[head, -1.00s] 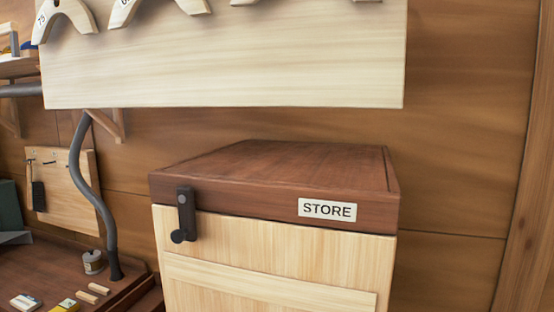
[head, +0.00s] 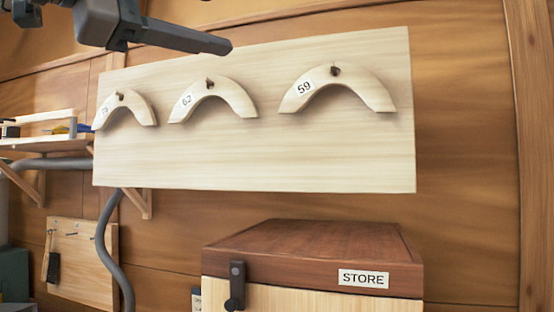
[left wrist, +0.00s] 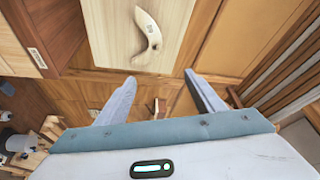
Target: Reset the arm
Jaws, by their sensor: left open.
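My left gripper (left wrist: 159,80) is open in the left wrist view, its two grey fingers spread wide with nothing held between them. In the head view its dark arm end and a finger (head: 180,36) come in at the top left, in front of the upper left of a pale wall board (head: 250,160). The board carries three curved wooden pieces: one marked 59 (head: 345,76), one marked 62 (head: 222,95), and a partly readable one (head: 135,102) at the left. One curved piece (left wrist: 149,42) shows beyond the fingers in the wrist view. My right gripper is not in view.
A dark-lidded STORE chest (head: 310,245) with a black latch (head: 236,285) stands below the board. A grey hose (head: 106,250) hangs at the left, beside a small tool board (head: 85,265). A shelf (head: 45,145) is at far left. The wall at the right is bare.

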